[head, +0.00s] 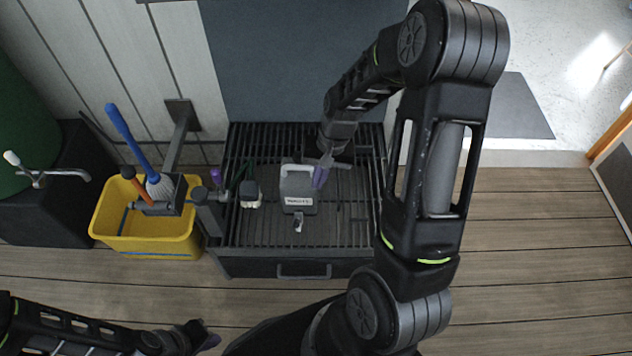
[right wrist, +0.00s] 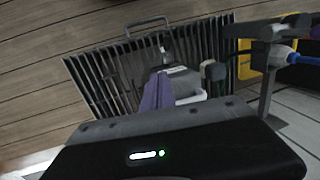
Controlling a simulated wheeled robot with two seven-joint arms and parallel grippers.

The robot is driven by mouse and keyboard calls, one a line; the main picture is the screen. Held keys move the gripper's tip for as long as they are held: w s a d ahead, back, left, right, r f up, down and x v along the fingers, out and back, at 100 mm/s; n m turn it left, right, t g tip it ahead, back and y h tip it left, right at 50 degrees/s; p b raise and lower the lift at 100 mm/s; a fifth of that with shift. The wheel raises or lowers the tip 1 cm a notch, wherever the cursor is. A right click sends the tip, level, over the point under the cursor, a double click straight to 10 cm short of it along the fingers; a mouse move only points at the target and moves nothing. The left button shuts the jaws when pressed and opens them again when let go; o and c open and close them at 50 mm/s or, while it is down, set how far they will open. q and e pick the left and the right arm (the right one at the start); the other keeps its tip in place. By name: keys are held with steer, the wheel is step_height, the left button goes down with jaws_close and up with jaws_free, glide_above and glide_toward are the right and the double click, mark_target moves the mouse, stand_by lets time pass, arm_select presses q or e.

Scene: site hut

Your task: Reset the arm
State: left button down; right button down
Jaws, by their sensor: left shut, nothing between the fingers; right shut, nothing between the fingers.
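My right arm reaches in from the lower right of the head view and bends down over a dark slatted grate (head: 345,228). My right gripper (head: 321,176) is shut and empty, its purple fingers beside a grey container with a pale handle (head: 297,188). I cannot tell whether they touch it. In the right wrist view the purple fingers (right wrist: 157,93) are together, in front of the container (right wrist: 188,82), which they partly hide. My left gripper (head: 206,339) is shut and empty at the bottom of the head view, low over the wooden floor.
A yellow bucket (head: 140,243) stands left of the grate, with a blue-handled brush (head: 132,140) above it in a holder. A dark brush-like item (head: 250,192) lies on the grate. A tap (head: 45,177) is at far left. Plank floor (head: 540,260) at right is clear.

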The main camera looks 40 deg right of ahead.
stand_by(0.5)
steer(key=w+a+f+n+t, duration=0.1)
steer(key=a+f+n+t, duration=0.15)
steer(key=a+f, duration=0.65)
steer(key=s+a+f+n+g+y, duration=0.1)
steer(key=s+a+f+n, duration=0.15)
steer(key=s+a, duration=0.5)
steer(key=s+a+f+n+g+y, duration=0.1)
steer(key=s+a+f+g, duration=0.15)
steer(key=s+a, duration=0.5)
step_height(320, 180, up, 16)
steer(key=a+p, duration=0.2)
steer(key=p, duration=1.4)
steer(key=shift+w+a+t+p, duration=0.35)
steer(key=shift+t+p, duration=0.05)
